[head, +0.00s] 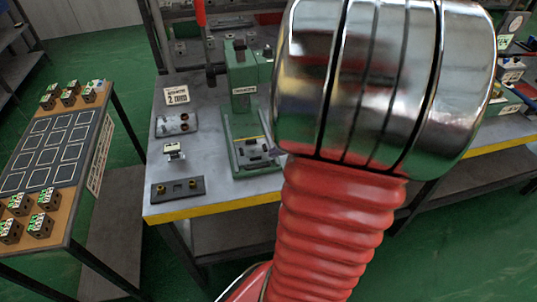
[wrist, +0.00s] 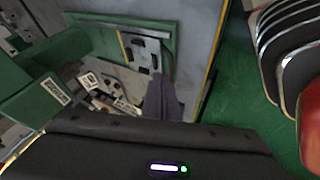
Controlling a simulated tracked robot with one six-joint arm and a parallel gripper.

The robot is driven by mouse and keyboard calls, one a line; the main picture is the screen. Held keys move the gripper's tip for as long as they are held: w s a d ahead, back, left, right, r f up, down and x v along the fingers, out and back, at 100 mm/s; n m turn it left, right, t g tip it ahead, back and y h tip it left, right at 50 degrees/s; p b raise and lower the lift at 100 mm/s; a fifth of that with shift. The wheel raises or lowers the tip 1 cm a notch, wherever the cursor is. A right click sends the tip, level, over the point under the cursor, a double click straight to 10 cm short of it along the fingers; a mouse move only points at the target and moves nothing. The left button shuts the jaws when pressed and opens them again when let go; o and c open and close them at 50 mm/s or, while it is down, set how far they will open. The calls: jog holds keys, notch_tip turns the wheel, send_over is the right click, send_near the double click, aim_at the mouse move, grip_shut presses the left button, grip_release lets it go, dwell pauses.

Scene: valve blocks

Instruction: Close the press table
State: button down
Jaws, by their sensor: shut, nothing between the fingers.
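The green press (head: 242,75) stands on the grey bench, with a red lever (head: 200,14) at its upper left. Its press table (head: 237,166) is a green-edged tray at the press's foot, reaching toward the bench's front edge. A dark fixture lies on it. In the wrist view the green tray edge (wrist: 166,27) shows at top centre, with the press body (wrist: 45,85) at left. My gripper (wrist: 164,98) is shut and empty, its grey fingers pointing down close to the tray; contact cannot be told. In the head view my arm hides most of the gripper.
The bench has a yellow front edge (head: 215,208). Left of the press lie a sign (head: 177,95), a grey plate (head: 177,123), a small block (head: 174,151) and a dark plate (head: 178,189). A side table (head: 75,185) holds several valve blocks. Green floor lies between.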

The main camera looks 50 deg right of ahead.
aim_at(257, 162)
jog(key=shift+x, duration=4.7)
jog(key=shift+f, duration=0.1)
